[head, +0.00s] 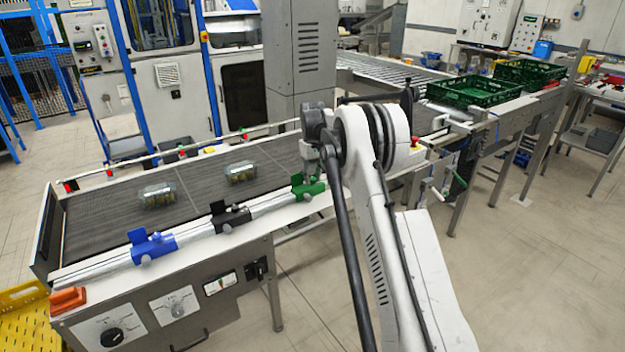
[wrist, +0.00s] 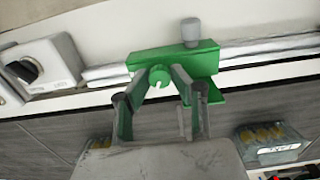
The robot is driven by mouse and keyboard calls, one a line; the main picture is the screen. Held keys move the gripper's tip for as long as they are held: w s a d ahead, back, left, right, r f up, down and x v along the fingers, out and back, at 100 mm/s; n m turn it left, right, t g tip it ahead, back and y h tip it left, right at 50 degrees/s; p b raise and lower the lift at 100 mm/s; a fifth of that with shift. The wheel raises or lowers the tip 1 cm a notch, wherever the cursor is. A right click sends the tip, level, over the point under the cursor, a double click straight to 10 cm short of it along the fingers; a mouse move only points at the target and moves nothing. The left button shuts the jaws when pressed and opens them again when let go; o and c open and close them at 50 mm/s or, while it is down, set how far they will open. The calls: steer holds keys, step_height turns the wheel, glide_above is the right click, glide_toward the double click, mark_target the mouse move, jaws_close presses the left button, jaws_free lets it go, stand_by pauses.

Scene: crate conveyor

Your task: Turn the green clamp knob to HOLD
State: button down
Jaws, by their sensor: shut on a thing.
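The green clamp (head: 309,187) sits on the pale rail along the conveyor's near side. In the wrist view the green clamp (wrist: 200,62) fills the upper middle, with its round, slotted green knob (wrist: 160,76) facing me. My gripper (wrist: 161,80) has one finger on each side of this knob and is shut on it. In the head view my gripper (head: 322,172) is above the green clamp, partly hidden by my arm, and the knob cannot be made out. A grey cylindrical piece (wrist: 190,30) sticks out from the clamp's other side. No HOLD mark is readable.
A black clamp (head: 230,217) and a blue clamp (head: 152,244) sit farther left on the rail. Two clear punnets (head: 158,194) (head: 241,172) lie on the dark belt (head: 200,190). Green crates (head: 473,91) stand at the right end. A dial panel faces the front.

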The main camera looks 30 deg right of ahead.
mark_target(312, 178)
steer(key=n+b, duration=0.2)
steer(key=n, duration=0.3)
steer(key=shift+b, duration=0.3)
steer(key=shift+n, duration=0.3)
steer(key=c, duration=1.5)
jaws_free()
steer(key=shift+r, duration=0.15)
step_height(312, 178, up, 12)
steer(key=shift+f, duration=0.1)
